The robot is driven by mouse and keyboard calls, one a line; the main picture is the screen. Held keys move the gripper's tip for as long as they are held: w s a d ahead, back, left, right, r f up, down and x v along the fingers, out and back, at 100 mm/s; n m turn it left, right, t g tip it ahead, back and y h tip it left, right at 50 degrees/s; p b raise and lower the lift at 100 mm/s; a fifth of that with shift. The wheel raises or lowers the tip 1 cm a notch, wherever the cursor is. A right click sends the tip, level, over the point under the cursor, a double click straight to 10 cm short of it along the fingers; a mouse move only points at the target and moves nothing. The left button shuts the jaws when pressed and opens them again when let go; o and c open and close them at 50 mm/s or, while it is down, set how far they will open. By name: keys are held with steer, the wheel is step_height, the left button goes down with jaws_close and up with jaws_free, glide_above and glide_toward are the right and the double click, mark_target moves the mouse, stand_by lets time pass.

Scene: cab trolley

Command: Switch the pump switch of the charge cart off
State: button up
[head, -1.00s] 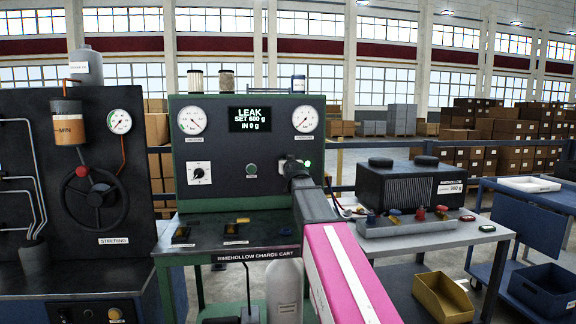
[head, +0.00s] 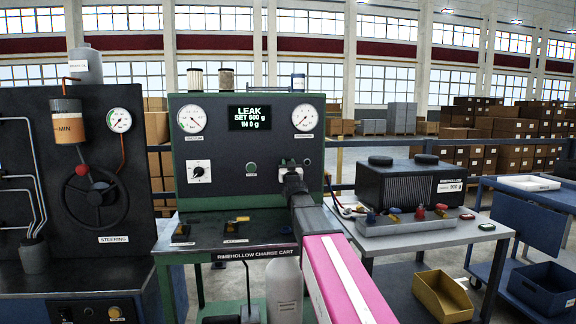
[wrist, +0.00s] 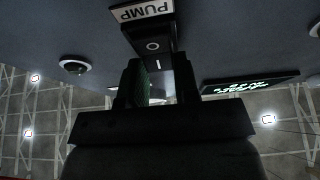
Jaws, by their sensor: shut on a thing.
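The charge cart (head: 220,256) stands in the middle, with a dark green-edged panel. Its display (head: 249,118) reads LEAK, SET 600 g, IN 0 g. My gripper (head: 291,170) is at the panel's lower right, in front of the pump switch, and mostly hides it in the head view. In the wrist view, the PUMP label (wrist: 147,11) appears upside down above the dark switch body (wrist: 152,44), which has O and I marks. My gripper (wrist: 152,82) is shut on the pump switch there. The lever itself is hard to make out between the fingers.
A vacuum gauge (head: 192,119) and a second gauge (head: 305,118) flank the display. A knob (head: 198,171) and a start button (head: 251,169) sit left of my gripper. A side table (head: 440,234) stands at right.

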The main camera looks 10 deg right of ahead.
stand_by(0.3)
steer(key=o, duration=0.9)
steer(key=shift+s, duration=0.1)
steer(key=v, duration=1)
steer(key=shift+s+f, duration=0.25)
steer(key=shift+r, duration=0.1)
